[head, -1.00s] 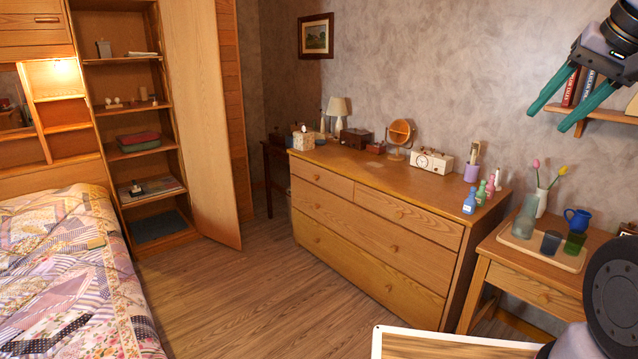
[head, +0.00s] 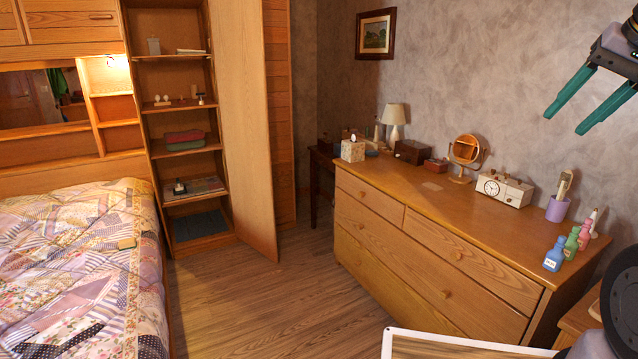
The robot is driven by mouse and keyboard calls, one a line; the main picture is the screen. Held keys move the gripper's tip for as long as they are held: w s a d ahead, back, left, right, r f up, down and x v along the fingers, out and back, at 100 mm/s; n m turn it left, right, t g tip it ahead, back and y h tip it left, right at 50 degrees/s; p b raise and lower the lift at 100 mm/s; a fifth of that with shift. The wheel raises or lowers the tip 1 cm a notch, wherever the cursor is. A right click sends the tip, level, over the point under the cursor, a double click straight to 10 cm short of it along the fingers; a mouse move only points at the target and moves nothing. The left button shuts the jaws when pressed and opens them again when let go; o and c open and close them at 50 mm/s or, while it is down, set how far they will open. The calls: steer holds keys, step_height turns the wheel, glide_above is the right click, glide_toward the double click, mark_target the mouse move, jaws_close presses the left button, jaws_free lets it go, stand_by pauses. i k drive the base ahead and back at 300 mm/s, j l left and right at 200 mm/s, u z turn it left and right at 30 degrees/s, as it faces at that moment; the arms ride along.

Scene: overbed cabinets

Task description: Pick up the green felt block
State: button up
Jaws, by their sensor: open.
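My gripper (head: 564,123) is at the upper right of the head view, with its two teal fingers apart and nothing between them. It is in front of the grey wall, well away from the shelves. I cannot make out a thing that is surely the green felt block. A flat green item (head: 186,146) lies under a red one (head: 184,136) on a middle shelf of the tall open cabinet (head: 150,190); it looks like folded cloth.
A wooden dresser (head: 440,245) stands along the right wall. It bears a tissue box (head: 353,151), lamp (head: 394,118), round mirror (head: 466,152), clock radio (head: 503,189) and small bottles (head: 555,254). The cabinet's door (head: 248,130) stands open. Wood floor (head: 270,305) is clear between bed and dresser.

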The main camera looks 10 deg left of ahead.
mark_target(130, 243)
steer(key=i+j+u, duration=0.15)
steer(key=i+u, duration=0.55)
steer(key=i+l+u, duration=0.1)
steer(key=i+u, duration=0.45)
steer(key=i, duration=0.3)
steer(key=i+u, duration=0.25)
steer(key=i, duration=0.3)
steer(key=i+l+u, duration=0.2)
steer(key=i, duration=0.3)
steer(key=i+l+u, duration=0.25)
steer(key=i, duration=0.25)
steer(key=i+l+u, duration=0.75)
steer(key=i, duration=0.15)
steer(key=i+j, duration=0.05)
steer(key=j, duration=0.05)
